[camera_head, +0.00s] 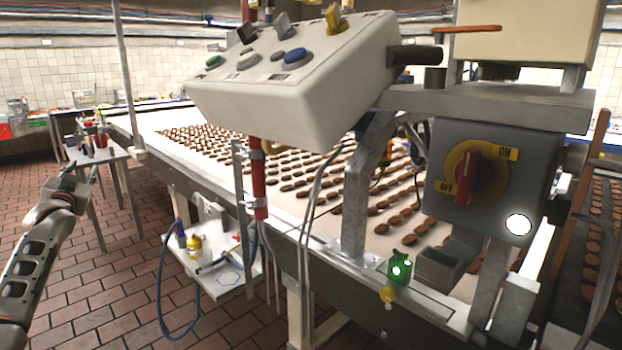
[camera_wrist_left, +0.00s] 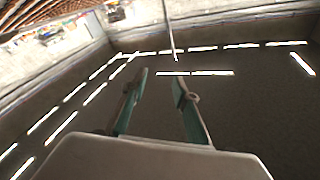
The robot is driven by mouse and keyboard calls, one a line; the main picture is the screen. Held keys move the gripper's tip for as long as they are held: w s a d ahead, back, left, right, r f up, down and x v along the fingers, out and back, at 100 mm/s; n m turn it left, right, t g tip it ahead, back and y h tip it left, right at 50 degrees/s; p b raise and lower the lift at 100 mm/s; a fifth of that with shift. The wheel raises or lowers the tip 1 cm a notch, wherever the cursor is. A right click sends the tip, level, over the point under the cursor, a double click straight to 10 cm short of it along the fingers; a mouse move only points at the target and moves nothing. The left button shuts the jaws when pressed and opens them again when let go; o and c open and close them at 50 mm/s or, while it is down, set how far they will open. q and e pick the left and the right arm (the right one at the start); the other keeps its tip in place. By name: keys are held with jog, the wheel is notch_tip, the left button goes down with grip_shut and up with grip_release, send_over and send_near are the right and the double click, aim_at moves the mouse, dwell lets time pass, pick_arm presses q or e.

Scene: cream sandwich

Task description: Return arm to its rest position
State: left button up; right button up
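My left arm comes in from the left edge of the head view, over the brick floor. Its gripper (camera_head: 80,172) is at the arm's upper end, in front of a small side table. In the left wrist view the two fingers of the left gripper (camera_wrist_left: 157,90) stand apart with nothing between them. My right gripper does not show in either view.
A conveyor (camera_head: 300,195) with rows of brown biscuits runs across the middle. A control box (camera_head: 295,85) with buttons and a rotary switch box (camera_head: 490,180) stand at its near side. A small side table (camera_head: 75,160) holds items at left. The floor (camera_head: 110,270) is clear.

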pick_arm(q)
jog(key=s+d+f+m+g+h, duration=0.15)
jog(key=s+d+f, duration=0.25)
jog(key=d+f, duration=0.6)
jog(key=s+d+f+m+g+h, duration=0.1)
jog(key=s+d+f+h, duration=0.3)
jog(key=f, duration=1)
jog(key=s+d+f+m+g+h, duration=0.15)
jog(key=s+d+f, duration=0.25)
jog(key=d+f, duration=0.7)
jog(key=s+d+f+g+h, duration=0.1)
jog(key=s+d+f, duration=0.4)
jog(key=s+f, duration=0.25)
jog(key=s+d+f, duration=0.5)
jog(key=s+f, duration=0.1)
jog(key=s, duration=0.3)
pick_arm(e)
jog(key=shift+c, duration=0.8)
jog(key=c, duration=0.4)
pick_arm(q)
jog(key=s+d+f+g+h, duration=0.1)
jog(key=s+d, duration=0.4)
jog(key=s, duration=0.5)
jog(key=s+d+f+g+h, duration=0.1)
jog(key=s+d+f, duration=0.2)
jog(key=s, duration=0.8)
jog(key=d, duration=0.2)
jog(key=shift+d+g, duration=0.3)
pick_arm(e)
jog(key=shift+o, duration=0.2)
